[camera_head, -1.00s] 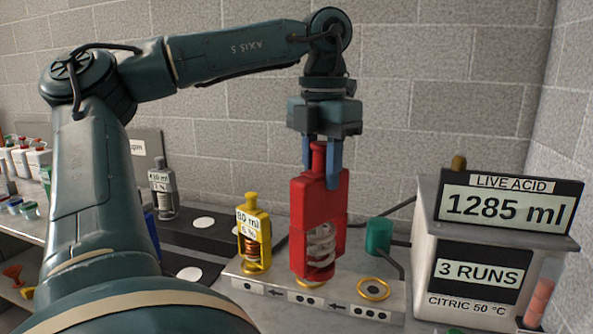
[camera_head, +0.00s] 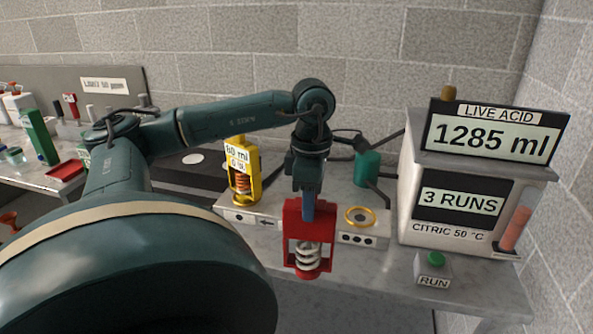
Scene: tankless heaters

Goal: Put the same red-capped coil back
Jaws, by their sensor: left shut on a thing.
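The red-capped coil (camera_head: 308,258) is a red frame around a pale spiral. It hangs upright from my left gripper (camera_head: 308,206), which is shut on its top. It shows in front of the low grey stand (camera_head: 377,232), near the bench's front edge, and hides the stand's middle place. The stand's right place, marked with three dots, has an empty gold ring (camera_head: 360,217). My right gripper is not in view.
The live acid unit (camera_head: 410,205) reads 1285 ml and 3 RUNS. A green RUN button (camera_head: 436,258) sits before it. A green cylinder (camera_head: 367,168) with cables stands behind the stand. Bottles and a green block (camera_head: 40,137) are at far left.

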